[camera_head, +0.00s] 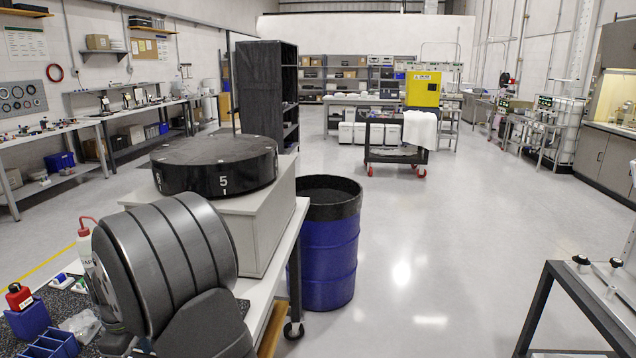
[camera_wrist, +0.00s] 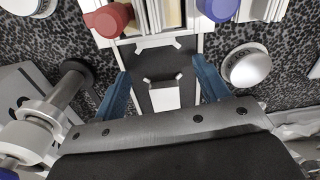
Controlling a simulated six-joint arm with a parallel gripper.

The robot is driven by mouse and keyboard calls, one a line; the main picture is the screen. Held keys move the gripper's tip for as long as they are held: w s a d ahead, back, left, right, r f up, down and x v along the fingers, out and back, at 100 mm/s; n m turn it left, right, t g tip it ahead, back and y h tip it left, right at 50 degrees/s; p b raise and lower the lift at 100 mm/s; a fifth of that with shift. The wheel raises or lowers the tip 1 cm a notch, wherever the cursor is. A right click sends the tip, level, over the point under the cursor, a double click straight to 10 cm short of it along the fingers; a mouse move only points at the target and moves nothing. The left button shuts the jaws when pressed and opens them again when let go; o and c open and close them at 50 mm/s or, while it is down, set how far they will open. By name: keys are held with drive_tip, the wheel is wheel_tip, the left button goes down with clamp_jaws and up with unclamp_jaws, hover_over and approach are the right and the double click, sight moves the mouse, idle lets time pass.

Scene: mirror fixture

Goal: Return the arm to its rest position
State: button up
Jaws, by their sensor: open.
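My gripper (camera_wrist: 160,70) shows in the wrist view, with its two blue fingers apart and nothing held between them. Beyond the fingers is a white-framed fixture (camera_wrist: 205,42) with a dark grey panel and pale corner marks. A small light grey block shows between the fingers. I cannot tell how far the fingers are from the fixture. In the head view a dark grey, banded part of my arm (camera_head: 165,250) fills the lower left, and my gripper is not visible there.
A black numbered drum (camera_head: 215,165) sits on a grey box (camera_head: 262,240) beside a blue barrel (camera_head: 328,250). The wrist view shows a red knob (camera_wrist: 108,20), a blue knob (camera_wrist: 217,9) and a white dome (camera_wrist: 247,66) around the gripper. Open floor lies to the right.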

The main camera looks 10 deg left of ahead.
drive_tip(key=shift+r, duration=0.9)
drive_tip(key=shift+f, duration=0.1)
drive_tip(key=shift+f, duration=0.75)
drive_tip(key=shift+r, duration=0.35)
wheel_tip(320, 180, up, 8)
drive_tip(key=s+d+r, duration=0.1)
drive_tip(key=s+d, duration=0.2)
drive_tip(key=d, duration=0.3)
drive_tip(key=shift+s+r, duration=0.15)
drive_tip(key=shift+r, duration=0.05)
drive_tip(key=shift+a, duration=0.1)
